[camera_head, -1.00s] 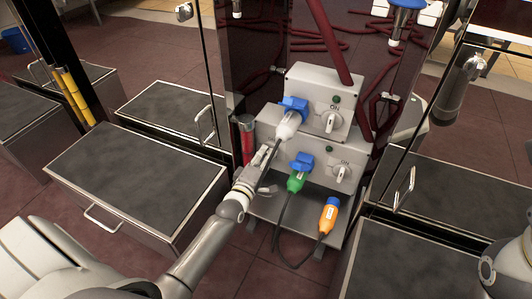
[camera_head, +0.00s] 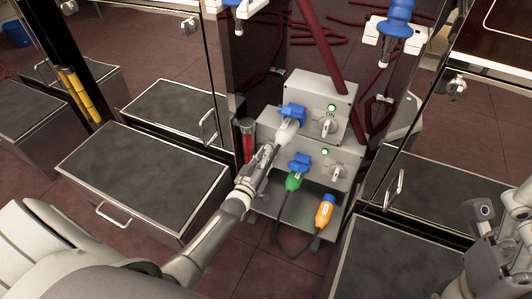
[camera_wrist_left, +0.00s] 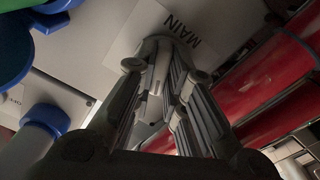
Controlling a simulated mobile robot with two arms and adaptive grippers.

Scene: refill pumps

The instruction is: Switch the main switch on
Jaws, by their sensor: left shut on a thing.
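The main switch (camera_wrist_left: 156,78) shows in the left wrist view as a pale knob beside a white label reading MAIN (camera_wrist_left: 182,30). My left gripper (camera_wrist_left: 163,72) is shut on it, with fingers on both sides. In the head view, my left gripper (camera_head: 268,153) is at the left side of the lower grey switch box (camera_head: 335,153), and the knob is hidden there. Green lamps glow on the upper box (camera_head: 332,107) and lower box (camera_head: 325,150).
An orange-and-blue connector (camera_head: 325,210) sits below. A red cylinder (camera_head: 248,140) stands close to my left gripper. Glass doors flank the boxes.

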